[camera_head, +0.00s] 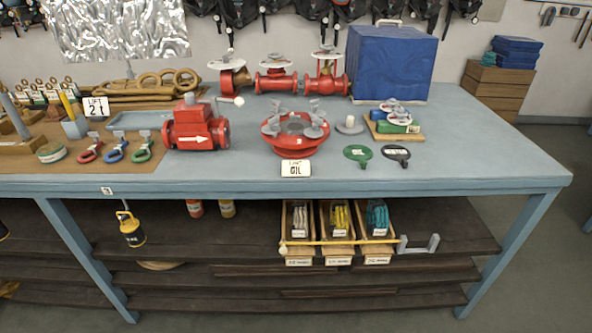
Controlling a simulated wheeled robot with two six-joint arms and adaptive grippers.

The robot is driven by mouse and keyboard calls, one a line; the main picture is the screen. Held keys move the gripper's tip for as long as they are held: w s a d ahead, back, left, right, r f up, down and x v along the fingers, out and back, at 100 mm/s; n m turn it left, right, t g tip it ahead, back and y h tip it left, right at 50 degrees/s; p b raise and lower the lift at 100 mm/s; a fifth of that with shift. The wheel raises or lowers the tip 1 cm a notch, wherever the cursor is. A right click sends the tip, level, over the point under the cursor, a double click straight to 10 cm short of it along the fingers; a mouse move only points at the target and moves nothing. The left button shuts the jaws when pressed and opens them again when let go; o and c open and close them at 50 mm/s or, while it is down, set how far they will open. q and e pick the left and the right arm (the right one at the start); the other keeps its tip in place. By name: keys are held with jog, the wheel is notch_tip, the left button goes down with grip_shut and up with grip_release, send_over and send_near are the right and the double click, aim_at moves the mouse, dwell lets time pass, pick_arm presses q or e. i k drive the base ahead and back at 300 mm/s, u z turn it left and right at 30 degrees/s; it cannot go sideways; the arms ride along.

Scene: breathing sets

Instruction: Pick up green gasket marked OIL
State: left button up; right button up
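A flat green gasket (358,153) with a small tab lies on the blue-grey workbench (480,160), near the front edge and right of centre. Its marking is too small to read. A similar black gasket (397,154) lies just to its right, apart from it. A white card (296,169) reading what looks like OIL stands at the front edge, left of the green gasket, in front of a round red flange (297,133). Neither of my grippers is in view.
A red valve body (195,127) with a white arrow stands left of the flange. A blue-covered box (392,62) stands at the back. The bench's right end is clear.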

aim_at(360, 154)
jog(key=z, duration=1.25)
jog(key=i, duration=0.35)
jog(key=u, duration=0.75)
